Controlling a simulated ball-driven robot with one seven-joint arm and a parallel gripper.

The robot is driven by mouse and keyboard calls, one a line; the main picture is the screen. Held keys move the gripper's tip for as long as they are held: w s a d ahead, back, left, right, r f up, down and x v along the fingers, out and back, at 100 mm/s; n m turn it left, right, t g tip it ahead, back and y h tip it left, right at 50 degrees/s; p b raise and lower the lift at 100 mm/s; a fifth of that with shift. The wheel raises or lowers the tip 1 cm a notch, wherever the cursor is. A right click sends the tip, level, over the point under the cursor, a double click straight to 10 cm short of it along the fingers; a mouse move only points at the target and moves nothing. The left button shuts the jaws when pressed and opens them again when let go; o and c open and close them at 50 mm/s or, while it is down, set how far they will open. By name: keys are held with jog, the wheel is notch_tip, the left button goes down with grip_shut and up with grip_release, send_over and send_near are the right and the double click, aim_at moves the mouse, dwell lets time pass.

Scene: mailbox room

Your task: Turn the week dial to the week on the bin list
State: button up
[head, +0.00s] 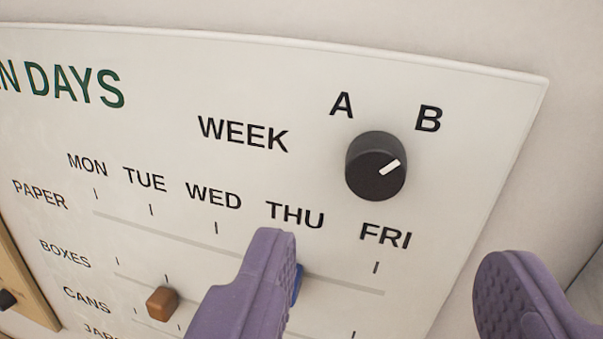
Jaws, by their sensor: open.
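The week dial (375,166) is a round black knob near the top right of the white bin-days board (150,110), in the head view. Its white pointer mark points up and right, toward the letter B (429,119) rather than the letter A (341,105). My gripper (390,275) has two purple ridged fingers, open with a wide gap. It holds nothing. The fingers are below the dial in the picture, one to its left and one to its right, apart from it. No bin list with a week on it can be made out.
A brown slider (162,303) sits on the boxes row. A blue slider (297,285) on the paper row, near THU, is partly hidden by my left finger. A wooden-edged panel (25,285) with a dark knob stands at the lower left. Bare wall lies right of the board.

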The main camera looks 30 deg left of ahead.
aim_at(378, 176)
jog(key=x, duration=0.7)
jog(key=shift+w+f+p, duration=0.1)
jog(key=shift+w+p, duration=0.25)
jog(key=shift+p, duration=0.05)
jog(key=shift+a, duration=0.1)
jog(key=shift+c, duration=0.4)
jog(key=c, duration=1)
jog(key=shift+o, duration=0.2)
